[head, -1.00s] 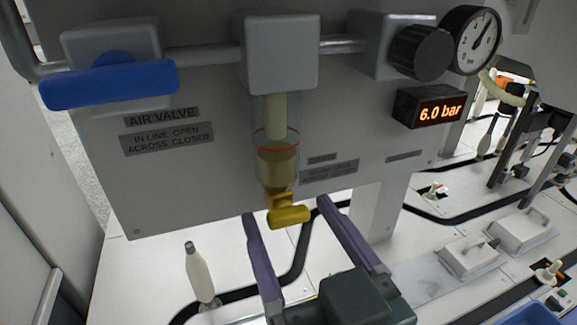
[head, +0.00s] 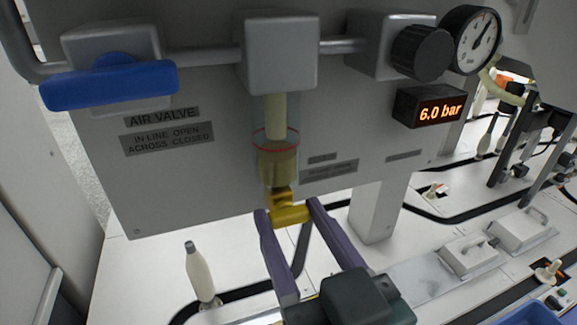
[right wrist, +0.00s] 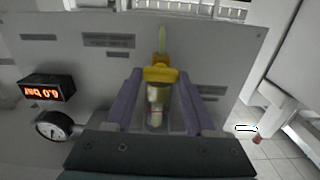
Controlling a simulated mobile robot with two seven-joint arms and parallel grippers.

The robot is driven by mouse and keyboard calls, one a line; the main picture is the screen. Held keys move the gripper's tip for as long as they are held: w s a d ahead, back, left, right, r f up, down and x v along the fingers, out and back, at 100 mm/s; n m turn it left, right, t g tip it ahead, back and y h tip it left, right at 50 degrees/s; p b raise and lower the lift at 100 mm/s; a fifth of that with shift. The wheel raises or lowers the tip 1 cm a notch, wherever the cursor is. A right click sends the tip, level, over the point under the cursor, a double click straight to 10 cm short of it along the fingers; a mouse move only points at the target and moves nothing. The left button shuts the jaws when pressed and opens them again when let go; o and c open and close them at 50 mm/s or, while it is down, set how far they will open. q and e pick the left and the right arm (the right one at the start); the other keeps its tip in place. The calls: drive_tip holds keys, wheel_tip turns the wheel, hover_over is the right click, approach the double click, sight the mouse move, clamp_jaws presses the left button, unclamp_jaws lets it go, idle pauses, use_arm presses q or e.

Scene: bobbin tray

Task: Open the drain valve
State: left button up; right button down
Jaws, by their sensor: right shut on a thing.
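The yellow drain valve (head: 290,213) hangs under the clear filter bowl (head: 277,160), which holds murky yellowish liquid up to near a red ring. My right gripper (head: 288,210) comes up from below with its purple fingers on either side of the yellow handle, shut on it. In the right wrist view the drain valve (right wrist: 160,74) shows between the two fingers, with the bowl (right wrist: 157,105) behind it. A pale streak rises from the valve in that view; I cannot tell what it is. My left gripper is not in view.
The blue air valve handle (head: 110,85) lies along the pipe at the left. A black knob (head: 421,53), a round gauge (head: 471,40) and a display (head: 431,108) reading 6.0 bar are at the right. A pale bobbin (head: 199,272) stands on the white surface below.

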drive_tip(key=m+p, duration=0.1)
drive_tip(key=m, duration=0.2)
drive_tip(key=shift+d+m, duration=0.1)
drive_tip(key=shift+m, duration=1.6)
drive_tip(key=shift+c, duration=1.2)
unclamp_jaws()
drive_tip(key=p+v, duration=0.2)
drive_tip(key=v, duration=0.8)
